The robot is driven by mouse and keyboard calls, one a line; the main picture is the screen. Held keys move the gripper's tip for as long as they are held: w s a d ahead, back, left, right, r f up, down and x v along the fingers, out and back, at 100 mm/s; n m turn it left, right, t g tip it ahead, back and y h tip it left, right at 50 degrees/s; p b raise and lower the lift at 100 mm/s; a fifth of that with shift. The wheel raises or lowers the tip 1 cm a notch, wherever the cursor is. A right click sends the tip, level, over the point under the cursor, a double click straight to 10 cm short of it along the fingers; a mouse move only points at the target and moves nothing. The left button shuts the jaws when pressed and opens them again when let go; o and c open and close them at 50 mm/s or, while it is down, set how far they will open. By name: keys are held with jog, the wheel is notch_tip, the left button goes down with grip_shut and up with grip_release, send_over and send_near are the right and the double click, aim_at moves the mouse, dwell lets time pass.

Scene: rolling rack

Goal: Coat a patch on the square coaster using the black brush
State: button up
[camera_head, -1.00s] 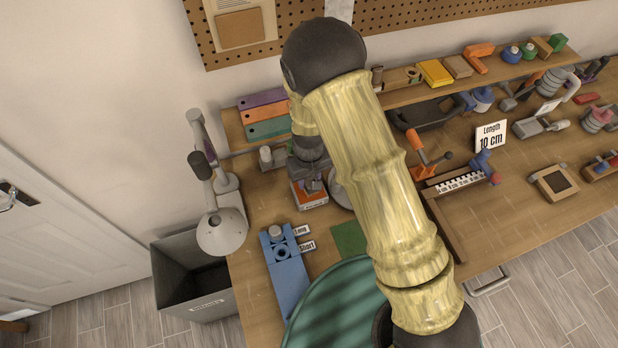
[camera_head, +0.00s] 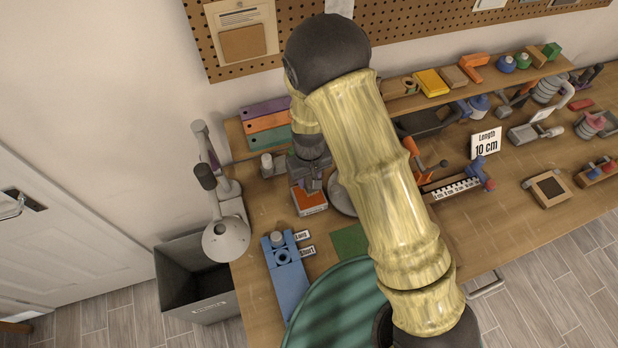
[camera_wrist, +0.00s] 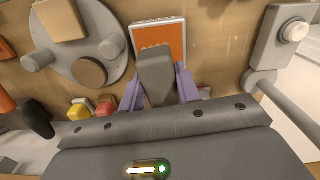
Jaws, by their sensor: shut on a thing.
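My gripper (camera_head: 312,180) points down over an orange-topped box (camera_head: 310,202) at the left of the bench. In the wrist view, its two purple fingers (camera_wrist: 158,86) are shut on a dark grey, block-like piece that looks like the black brush (camera_wrist: 155,68). Its far end overlaps the orange top (camera_wrist: 160,38); contact cannot be told, and any bristles are hidden. A flat green square (camera_head: 349,240) lies in front of the box, partly behind my arm. It may be the square coaster, but I cannot be sure.
A blue block with Long and Short labels (camera_head: 287,278) lies at the front left. A grey lamp (camera_head: 226,238) stands at the left edge. A round grey plate (camera_wrist: 88,48) is beside the box. A wooden square with a dark centre (camera_head: 549,187) lies far right.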

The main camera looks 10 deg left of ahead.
jog(key=shift+r+p, duration=0.75)
jog(key=shift+r, duration=0.5)
jog(key=shift+s+f, duration=0.1)
